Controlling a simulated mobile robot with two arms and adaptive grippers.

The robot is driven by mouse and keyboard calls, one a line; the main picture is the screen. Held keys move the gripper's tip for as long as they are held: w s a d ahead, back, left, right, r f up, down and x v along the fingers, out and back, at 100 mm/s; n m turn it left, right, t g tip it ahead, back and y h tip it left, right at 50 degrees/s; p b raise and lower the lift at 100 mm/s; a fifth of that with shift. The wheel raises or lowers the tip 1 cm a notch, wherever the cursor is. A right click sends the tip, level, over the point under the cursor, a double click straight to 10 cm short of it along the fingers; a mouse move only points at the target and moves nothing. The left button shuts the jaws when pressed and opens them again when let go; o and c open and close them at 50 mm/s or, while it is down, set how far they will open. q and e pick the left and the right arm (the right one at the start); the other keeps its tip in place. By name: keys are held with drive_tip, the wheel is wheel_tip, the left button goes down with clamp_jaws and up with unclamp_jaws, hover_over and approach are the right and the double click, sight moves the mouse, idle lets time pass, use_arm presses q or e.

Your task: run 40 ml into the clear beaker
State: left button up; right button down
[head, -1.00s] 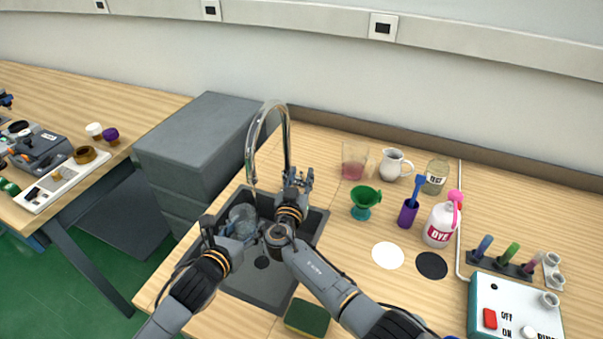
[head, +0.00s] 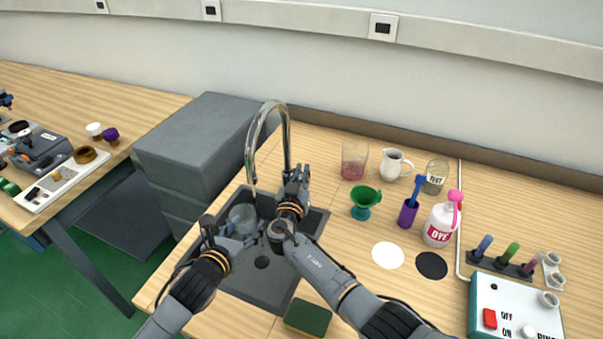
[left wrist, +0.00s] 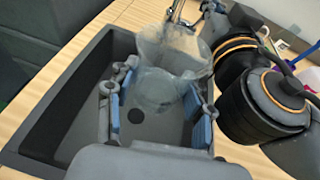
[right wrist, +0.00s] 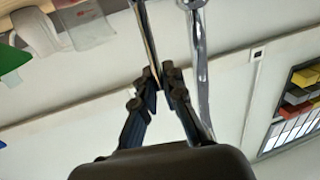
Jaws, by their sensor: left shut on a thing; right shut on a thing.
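The clear beaker (head: 242,216) is in my left gripper (head: 231,236), inside the sink below the tap spout. The left wrist view shows the beaker (left wrist: 168,62) between blue-padded fingers (left wrist: 158,98); I see no clear water level. The chrome tap (head: 284,140) arches over the sink. My right gripper (head: 297,176) is at the base of the tap. In the right wrist view its fingertips (right wrist: 162,76) are closed on a thin metal rod (right wrist: 147,38), seemingly the tap's lever, beside the chrome pipe (right wrist: 197,70). No water stream is discernible.
The dark sink (head: 244,281) has a drain below the beaker. A green sponge (head: 307,318) lies at its front edge. A glass with pink liquid (head: 354,161), a white jug (head: 393,164), a green funnel (head: 365,202) and a dye bottle (head: 439,224) stand to the right.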

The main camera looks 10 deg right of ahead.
drive_tip(key=shift+w+d+r+m+g+y, duration=0.15)
drive_tip(key=shift+w+d+r+g+y, duration=0.15)
drive_tip(key=shift+w+g, duration=0.3)
drive_tip(key=shift+w+d+r+m+g+y, duration=0.2)
drive_tip(key=shift+w+d+g+y, duration=0.15)
drive_tip(key=shift+g, duration=0.35)
drive_tip(key=shift+w+d+r+g+y, duration=0.1)
drive_tip(key=shift+w+d+g+y, duration=0.3)
drive_tip(key=shift+w+g, duration=0.25)
drive_tip(key=shift+w+d+g+y, duration=0.3)
drive_tip(key=shift+w+g, duration=0.2)
drive_tip(key=shift+g, duration=0.25)
drive_tip(key=c, duration=1.4)
unclamp_jaws()
drive_tip(key=shift+d, duration=0.1)
wheel_tip(320, 180, up, 10)
drive_tip(key=shift+w, duration=0.1)
